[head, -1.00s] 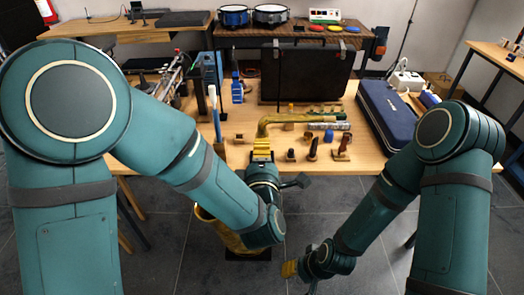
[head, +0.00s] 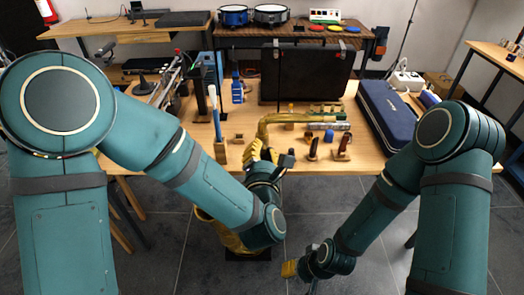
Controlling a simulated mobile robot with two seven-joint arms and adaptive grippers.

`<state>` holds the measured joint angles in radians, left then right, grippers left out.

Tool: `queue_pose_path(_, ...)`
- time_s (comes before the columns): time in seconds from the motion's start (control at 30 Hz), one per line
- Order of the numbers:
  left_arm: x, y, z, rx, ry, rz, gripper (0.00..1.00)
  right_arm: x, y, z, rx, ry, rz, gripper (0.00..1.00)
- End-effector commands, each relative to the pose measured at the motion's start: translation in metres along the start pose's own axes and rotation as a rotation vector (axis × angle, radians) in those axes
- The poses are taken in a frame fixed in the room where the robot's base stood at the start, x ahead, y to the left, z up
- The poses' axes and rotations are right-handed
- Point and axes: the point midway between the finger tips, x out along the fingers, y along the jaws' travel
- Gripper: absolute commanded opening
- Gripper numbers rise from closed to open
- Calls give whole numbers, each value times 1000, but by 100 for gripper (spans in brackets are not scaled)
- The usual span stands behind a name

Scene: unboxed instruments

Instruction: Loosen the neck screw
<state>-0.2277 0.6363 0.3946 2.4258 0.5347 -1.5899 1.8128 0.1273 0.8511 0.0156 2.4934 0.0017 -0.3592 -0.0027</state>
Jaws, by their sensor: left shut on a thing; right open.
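A brass saxophone stands in front of the table; its lower body (head: 225,236) shows below my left arm. My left gripper (head: 262,152), with yellow fingertips, is at the lower end of the neck. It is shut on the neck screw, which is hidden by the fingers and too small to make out. My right gripper (head: 287,268) is open and empty, low over the floor in front of the table, away from the saxophone.
The wooden table (head: 375,158) holds a black case (head: 305,75), a blue case (head: 385,115), a blue bottle (head: 237,90) and several small upright items, including one (head: 342,147) right of the neck. Floor (head: 330,205) between my arms is clear.

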Motion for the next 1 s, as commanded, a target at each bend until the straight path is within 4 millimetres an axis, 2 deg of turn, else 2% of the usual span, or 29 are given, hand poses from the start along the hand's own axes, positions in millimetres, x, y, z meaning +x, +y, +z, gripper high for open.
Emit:
queue_pose_path(0.3,1,2,0,-89,-1,7,0,0,0,0,0,0,0,47)
queue_pose_path(0.77,1,2,0,-98,-1,6,0,0,0,0,0,0,0,47)
queue_pose_path(0.8,1,2,0,-98,-1,6,32,0,0,0,0,0,0,47)
queue_pose_path(0.87,1,1,0,-97,-1,5,51,0,0,0,0,0,0,47)
queue_pose_path(1.0,0,1,0,-97,0,3,51,0,0,0,0,0,0,47)
